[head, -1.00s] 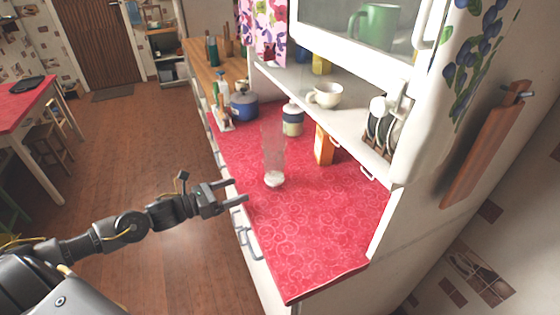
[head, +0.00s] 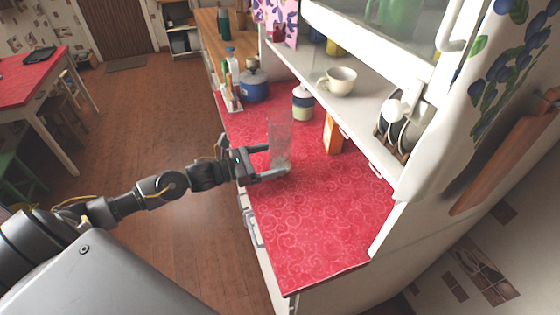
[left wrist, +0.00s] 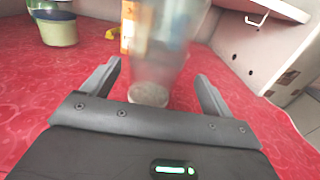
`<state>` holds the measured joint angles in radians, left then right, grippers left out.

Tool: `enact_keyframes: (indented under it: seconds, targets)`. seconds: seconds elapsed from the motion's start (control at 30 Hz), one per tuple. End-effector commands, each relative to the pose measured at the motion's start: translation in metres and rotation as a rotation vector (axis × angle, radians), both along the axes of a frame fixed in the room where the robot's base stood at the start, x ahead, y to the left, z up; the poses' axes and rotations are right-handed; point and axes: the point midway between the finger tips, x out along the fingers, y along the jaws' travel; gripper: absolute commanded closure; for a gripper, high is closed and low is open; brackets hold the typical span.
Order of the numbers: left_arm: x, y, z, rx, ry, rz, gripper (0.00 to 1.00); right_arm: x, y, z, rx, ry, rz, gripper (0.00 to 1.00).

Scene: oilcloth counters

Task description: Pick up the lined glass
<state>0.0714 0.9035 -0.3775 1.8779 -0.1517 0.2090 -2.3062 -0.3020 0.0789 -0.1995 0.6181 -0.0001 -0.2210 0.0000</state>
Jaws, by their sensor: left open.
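The lined glass (head: 280,142) is a tall clear tumbler standing upright on the red oilcloth counter (head: 310,225). In the left wrist view the glass (left wrist: 150,70) rises between and just ahead of the open fingers, with its thick base on the cloth. My left gripper (head: 277,161) is open at the glass, with a finger on either side in the head view. In the left wrist view the fingers (left wrist: 158,82) stand apart from the glass, with a gap on both sides. My right gripper is not in view.
An orange box (head: 332,134) and a lidded jar (head: 303,102) stand behind the glass. A blue pot (head: 253,86) and bottles are farther back. A shelf with a white cup (head: 337,80) overhangs the right side. The front counter is clear.

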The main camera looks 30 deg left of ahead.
Motion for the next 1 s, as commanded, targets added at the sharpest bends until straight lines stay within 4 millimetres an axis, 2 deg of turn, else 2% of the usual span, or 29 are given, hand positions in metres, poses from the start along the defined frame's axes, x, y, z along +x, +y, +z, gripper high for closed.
enact_keyframes:
  seconds: [0.1, 0.23, 0.4, 0.67, 1.0]
  targets:
    - [0.011, -0.006, 0.005, -0.004, 0.0, 0.002, 0.14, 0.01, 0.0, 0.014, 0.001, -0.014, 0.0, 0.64]
    - [0.029, -0.016, 0.006, -0.004, 0.0, 0.002, 0.14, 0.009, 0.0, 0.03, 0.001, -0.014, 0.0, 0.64]
    - [0.041, -0.028, 0.001, -0.001, 0.0, 0.001, 0.14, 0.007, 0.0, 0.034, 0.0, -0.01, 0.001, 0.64]
    - [0.042, -0.029, -0.001, -0.001, 0.001, 0.001, 0.14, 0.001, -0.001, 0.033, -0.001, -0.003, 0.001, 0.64]
    - [0.042, -0.029, -0.001, -0.001, 0.001, 0.001, 0.58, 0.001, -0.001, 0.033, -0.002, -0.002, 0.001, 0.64]
